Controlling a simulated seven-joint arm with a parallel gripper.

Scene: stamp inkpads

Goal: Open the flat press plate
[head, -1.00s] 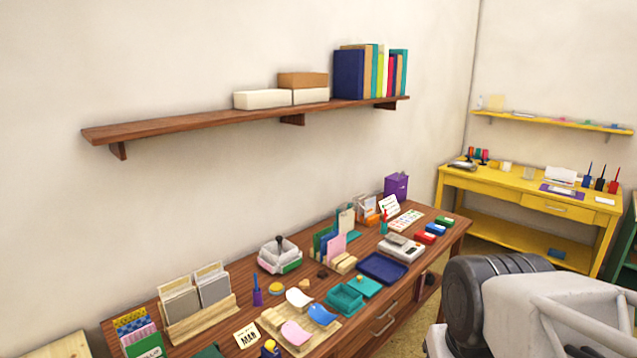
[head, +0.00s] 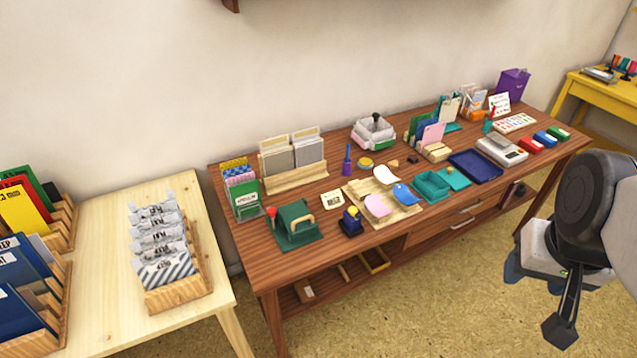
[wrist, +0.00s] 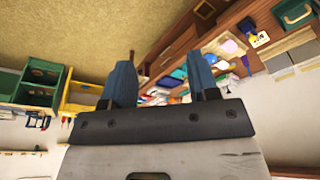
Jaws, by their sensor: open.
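The flat press (head: 294,225) is a dark green block with a flat green top plate, a tan arched handle and a red knob. It stands near the front left of the brown table in the head view, and its plate looks closed down. It also shows at the top right of the wrist view (wrist: 294,12). My gripper (wrist: 160,75) has two blue fingers spread apart with nothing between them. In the head view it is at the lower right, off the table's front edge and far from the press.
The brown table (head: 250,290) is crowded. Beside the press are a card (head: 332,199), a blue stamp with a yellow top (head: 351,220) and a card holder (head: 243,192). A pale table (head: 190,325) with envelopes stands at left. The floor in front is clear.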

